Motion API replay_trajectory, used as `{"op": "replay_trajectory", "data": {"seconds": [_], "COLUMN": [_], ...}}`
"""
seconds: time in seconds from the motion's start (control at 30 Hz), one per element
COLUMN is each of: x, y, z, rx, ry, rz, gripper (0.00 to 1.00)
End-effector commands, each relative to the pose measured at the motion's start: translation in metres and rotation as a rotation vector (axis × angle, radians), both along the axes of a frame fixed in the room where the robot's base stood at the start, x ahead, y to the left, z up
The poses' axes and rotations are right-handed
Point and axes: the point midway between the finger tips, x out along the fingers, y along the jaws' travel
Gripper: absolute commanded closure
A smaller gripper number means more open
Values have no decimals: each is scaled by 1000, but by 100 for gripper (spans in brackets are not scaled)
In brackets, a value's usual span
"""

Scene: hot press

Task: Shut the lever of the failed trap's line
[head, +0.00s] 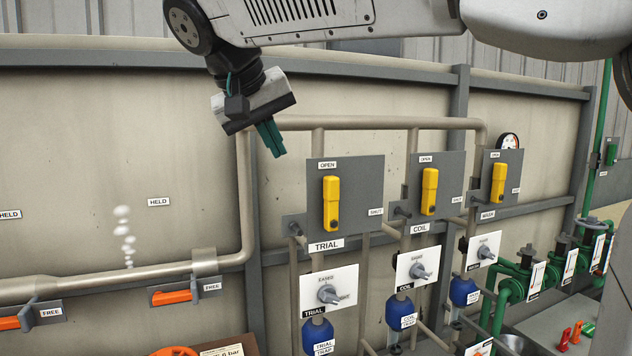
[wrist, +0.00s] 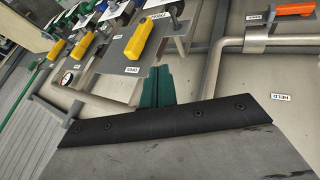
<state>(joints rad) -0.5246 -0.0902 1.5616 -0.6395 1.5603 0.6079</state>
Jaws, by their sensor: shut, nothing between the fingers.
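Three yellow levers stand upright on grey plates, at their OPEN labels: the TRIAL lever (head: 331,203), the COIL lever (head: 429,191) and a third lever (head: 498,184) at right. Blue traps hang below them: the TRIAL trap (head: 317,336), the COIL trap (head: 400,313) and a third trap (head: 463,291). I cannot tell from the traps which one has failed. My gripper (head: 270,138) is shut and empty, above and left of the TRIAL lever, apart from it. In the wrist view its green fingers (wrist: 157,82) are together, with the yellow levers beyond.
Grey knobs on white plates, such as the TRIAL knob (head: 328,294), sit below the levers. A beige pipe (head: 390,123) runs above the plates. White puffs (head: 124,236) rise over the left pipe. Orange handles (head: 171,297) marked FREE are at left. Green valves (head: 527,258) stand at right.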

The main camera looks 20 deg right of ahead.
Motion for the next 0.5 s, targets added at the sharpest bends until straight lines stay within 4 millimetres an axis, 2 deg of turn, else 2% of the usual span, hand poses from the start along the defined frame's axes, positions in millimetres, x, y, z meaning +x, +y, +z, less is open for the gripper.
{"op": "replay_trajectory", "data": {"seconds": [0.27, 0.37, 0.5], "x": [0, 3, 12], "y": [-2, -7, -18], "z": [-2, -9, -28], "rx": [0, 0, -1], "ry": [2, 2, 4], "rz": [-1, -1, -3], "gripper": [100, 100, 100]}}
